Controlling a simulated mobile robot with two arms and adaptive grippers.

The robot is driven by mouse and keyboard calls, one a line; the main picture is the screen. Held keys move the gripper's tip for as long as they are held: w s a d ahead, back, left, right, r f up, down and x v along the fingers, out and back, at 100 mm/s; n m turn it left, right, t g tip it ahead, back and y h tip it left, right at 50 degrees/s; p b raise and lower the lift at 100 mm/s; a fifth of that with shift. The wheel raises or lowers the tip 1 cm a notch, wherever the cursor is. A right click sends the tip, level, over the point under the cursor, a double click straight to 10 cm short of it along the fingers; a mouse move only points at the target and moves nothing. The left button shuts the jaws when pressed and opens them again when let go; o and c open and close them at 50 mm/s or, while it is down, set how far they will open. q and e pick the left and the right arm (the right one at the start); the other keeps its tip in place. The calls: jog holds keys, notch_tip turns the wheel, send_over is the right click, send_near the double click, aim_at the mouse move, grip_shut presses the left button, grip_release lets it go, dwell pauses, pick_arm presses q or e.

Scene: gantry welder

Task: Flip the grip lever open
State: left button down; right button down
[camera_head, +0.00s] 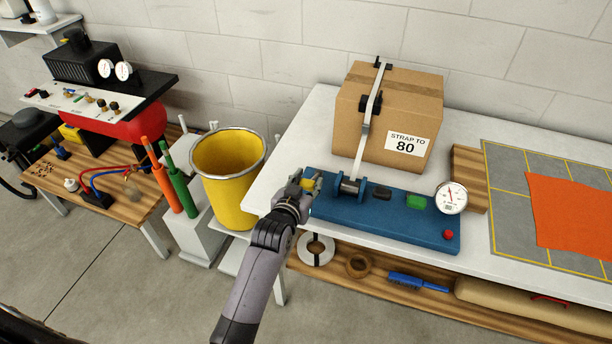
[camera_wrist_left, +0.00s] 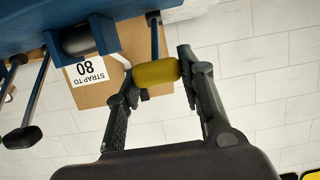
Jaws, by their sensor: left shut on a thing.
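The blue strapping tool (camera_head: 385,222) lies on the white table in front of a cardboard box labelled "STRAP TO 80". The grip lever has a yellow handle (camera_head: 308,185) at the tool's left end. My left gripper (camera_head: 305,188) reaches it from the front left. In the left wrist view, its two fingers are shut on the yellow handle (camera_wrist_left: 157,72), one on each end. The grey strap (camera_head: 367,125) runs from the tool up over the box (camera_head: 402,110). The lever's pivot is partly hidden by the gripper. My right gripper is not in view.
A round gauge (camera_head: 451,197), a green button (camera_head: 416,202) and a red knob (camera_head: 448,235) sit on the tool's right part. A yellow bin (camera_head: 228,190) stands left of the table (camera_head: 468,128). A grey mat with orange cloth (camera_head: 565,212) lies at right.

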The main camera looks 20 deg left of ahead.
pick_arm(q)
jog(key=shift+w+r+p, duration=0.35)
jog(key=shift+w+r, duration=0.15)
jog(key=shift+r, duration=0.2)
jog(key=shift+w+r+p, duration=0.35)
jog(key=shift+w+r, duration=0.15)
jog(key=shift+r, duration=0.3)
jog(key=shift+w+r, duration=0.1)
jog(key=c, duration=1.5)
grip_release()
jog(key=o, duration=0.4)
jog(key=shift+f, duration=0.3)
jog(key=shift+o, duration=0.3)
jog(key=shift+f, duration=0.1)
jog(key=shift+s, duration=0.3)
jog(key=v, duration=1.1)
jog(key=shift+s, duration=0.3)
